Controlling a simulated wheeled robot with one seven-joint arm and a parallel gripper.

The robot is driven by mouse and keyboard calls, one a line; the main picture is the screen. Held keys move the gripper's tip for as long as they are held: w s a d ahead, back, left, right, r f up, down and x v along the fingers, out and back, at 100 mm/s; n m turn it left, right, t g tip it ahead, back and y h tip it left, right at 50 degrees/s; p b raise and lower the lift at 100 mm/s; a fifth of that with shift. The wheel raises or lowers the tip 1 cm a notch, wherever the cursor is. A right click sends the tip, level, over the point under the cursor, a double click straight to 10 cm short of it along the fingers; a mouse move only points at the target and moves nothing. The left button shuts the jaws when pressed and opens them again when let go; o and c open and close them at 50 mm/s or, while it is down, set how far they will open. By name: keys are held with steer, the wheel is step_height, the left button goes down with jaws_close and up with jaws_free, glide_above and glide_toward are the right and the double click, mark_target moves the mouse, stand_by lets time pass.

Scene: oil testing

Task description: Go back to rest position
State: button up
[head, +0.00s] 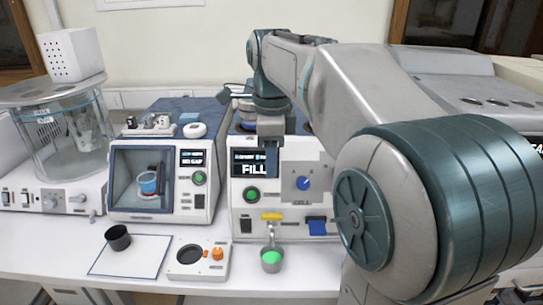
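My arm reaches in from the right, and its wrist bends down in front of the machine with the lit FILL display (254,169). My gripper (270,140) hangs at the upper edge of that machine, above and apart from the small cup with green contents (271,262). The fingers are too small and dark to tell whether they are open or shut. I see nothing hanging below them. The green cup is under the yellow-handled tap (271,216) at the machine's front.
A black cup (118,238) stands on a blue-edged white mat (140,265). A small panel (203,268) with an orange knob is beside it. A glass cylinder apparatus (62,140) stands at left. My arm hides much of the right side.

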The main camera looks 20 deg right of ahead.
stand_by(0.3)
steer(key=s+a+f+n+t, duration=0.1)
steer(key=s+f+n+t, duration=0.2)
steer(key=s+f+n, duration=1.2)
steer(key=n, duration=0.6)
steer(key=shift+s+f+n, duration=0.2)
steer(key=shift+f+n, duration=0.1)
steer(key=shift+n, duration=0.1)
